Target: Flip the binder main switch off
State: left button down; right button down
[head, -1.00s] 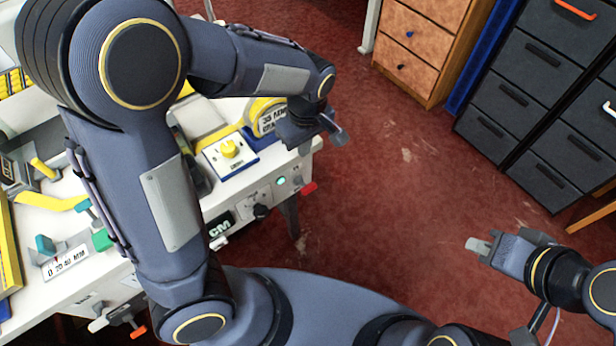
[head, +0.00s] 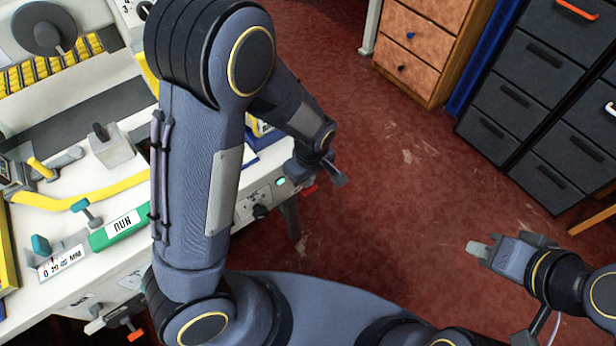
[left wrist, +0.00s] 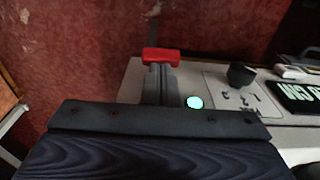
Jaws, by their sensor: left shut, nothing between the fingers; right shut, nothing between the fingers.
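A red-ended switch lever (head: 309,189) sticks out at the right end of the white bench's front panel, partly hidden under my left gripper (head: 338,179). The red end (left wrist: 162,56) shows in the left wrist view just beyond the shut fingers (left wrist: 155,84); I cannot tell whether they touch it. A green lamp (head: 281,181) beside the lever is lit, and it glows in the left wrist view (left wrist: 194,102). My left gripper is shut and empty. My right gripper (head: 479,248) is shut and empty over the floor at right.
A black knob (head: 260,211) sits on the panel left of the lamp. Drawers (head: 410,40) and dark cabinets (head: 520,110) stand at the back right. The red floor between is clear.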

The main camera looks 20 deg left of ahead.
pick_arm(q)
jog(key=shift+d+f, duration=0.1)
jog(key=shift+s+d+f+t+y+b, duration=0.55)
jog(key=shift+f+t+y+b, duration=0.2)
jog(key=shift+y+b, duration=0.45)
notch_tip(320, 180, down, 6)
jog(key=s+d+t+y+b, duration=0.1)
jog(key=t+y+b, duration=0.3)
jog(key=b, duration=0.5)
jog(key=shift+s+d+r+y, duration=0.15)
jog(key=shift+d+r+y, duration=0.05)
jog(key=shift+d+y, duration=0.25)
jog(key=shift+f+b, duration=0.1)
jog(key=shift+b, duration=0.2)
